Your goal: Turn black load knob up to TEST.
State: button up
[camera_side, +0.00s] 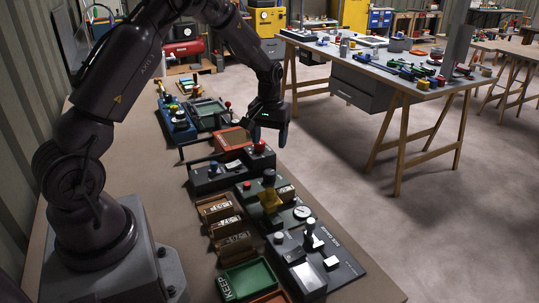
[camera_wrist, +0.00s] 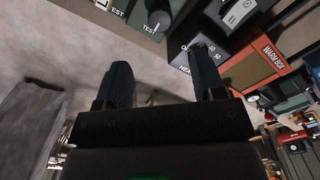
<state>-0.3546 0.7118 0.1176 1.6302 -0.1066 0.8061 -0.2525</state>
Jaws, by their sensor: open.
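The black knob (camera_side: 269,176) stands on a grey-green panel among the bench devices, just beyond a yellow part, in the side view. In the wrist view a black knob (camera_wrist: 158,18) shows at the top edge, partly cut off, beside the printed word TEST (camera_wrist: 150,29). My gripper (camera_side: 269,138) is open, above the bench and farther back than the black knob, apart from it. In the wrist view its two fingers (camera_wrist: 163,80) are spread with nothing between them. The knob's pointer setting cannot be made out.
A dark panel with a red knob (camera_side: 259,147) and a blue knob (camera_side: 213,165) lies close below my gripper. The orange WARM BOX (camera_wrist: 258,66) adjoins it. Labelled brown trays (camera_side: 214,209), a green KEEP tray (camera_side: 224,288) and a gauge (camera_side: 302,212) stand nearer the camera.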

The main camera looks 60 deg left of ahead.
aim_at(269, 172)
notch_tip(269, 172, up, 2)
jog(key=shift+r, duration=0.1)
dwell(0.4)
jog(key=shift+n, duration=0.5)
notch_tip(269, 172, down, 13)
jog(key=shift+f, duration=0.1)
jog(key=shift+c, duration=0.4)
